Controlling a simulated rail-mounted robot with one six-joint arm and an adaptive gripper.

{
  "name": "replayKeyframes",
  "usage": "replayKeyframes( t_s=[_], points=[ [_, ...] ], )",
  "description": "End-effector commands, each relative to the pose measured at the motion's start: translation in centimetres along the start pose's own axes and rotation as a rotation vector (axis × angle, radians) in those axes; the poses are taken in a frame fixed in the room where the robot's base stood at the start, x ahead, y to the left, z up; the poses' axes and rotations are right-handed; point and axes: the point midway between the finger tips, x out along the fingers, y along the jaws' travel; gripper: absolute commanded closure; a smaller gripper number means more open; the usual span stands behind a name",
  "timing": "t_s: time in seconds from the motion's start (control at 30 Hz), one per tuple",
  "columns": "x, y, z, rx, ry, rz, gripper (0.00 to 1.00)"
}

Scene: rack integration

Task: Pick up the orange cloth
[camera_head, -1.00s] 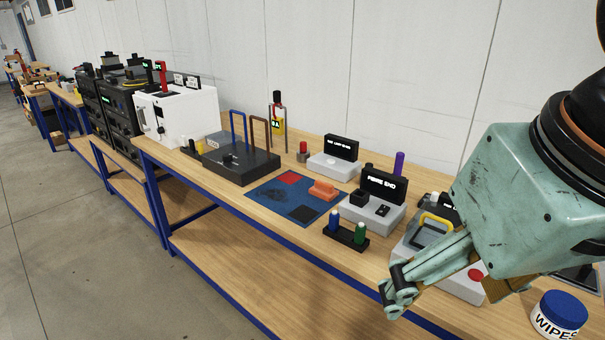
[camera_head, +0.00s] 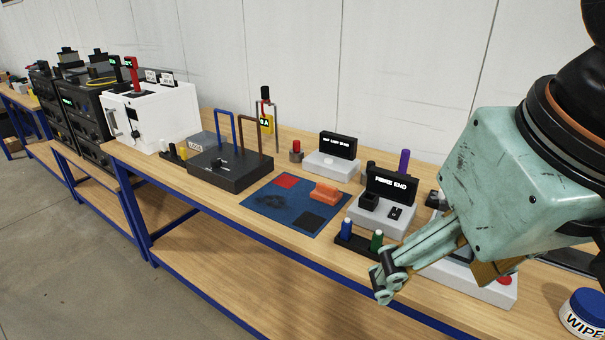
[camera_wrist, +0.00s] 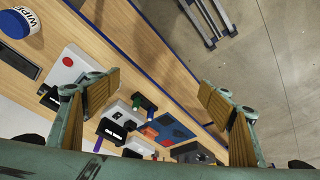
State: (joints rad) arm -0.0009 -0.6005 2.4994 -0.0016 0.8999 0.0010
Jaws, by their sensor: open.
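The orange cloth (camera_head: 325,192) is a small folded block lying on the right part of a blue mat (camera_head: 262,204) on the bench. It also shows small in the wrist view (camera_wrist: 150,132), near the red and blue of the mat.
Green and blue bottles in a black holder (camera_head: 357,243) stand between my gripper and the mat. A grey device with a black display (camera_head: 390,186) stands right of the cloth. A black box with tall handles (camera_head: 230,168) is left of the mat. A wipes tub (camera_head: 585,312) is at lower right.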

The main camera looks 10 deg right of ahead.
Motion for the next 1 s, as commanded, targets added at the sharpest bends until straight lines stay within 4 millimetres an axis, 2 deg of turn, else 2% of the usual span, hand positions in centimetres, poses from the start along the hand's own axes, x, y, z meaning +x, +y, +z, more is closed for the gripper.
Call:
replayKeyframes(
  t_s=[0.37,0.57,0.77,1.0],
  points=[
    [0.0,0.0,-0.1,0.001,0.0,0.0,0.27],
    [-0.3,0.0,-1.1,0.01,-0.005,0.0,0.27],
    [-0.8,0.0,-3.6,0.036,-0.019,0.0,0.27],
    [-1.4,0.0,-8.1,0.082,-0.041,0.002,0.27]
  ],
)
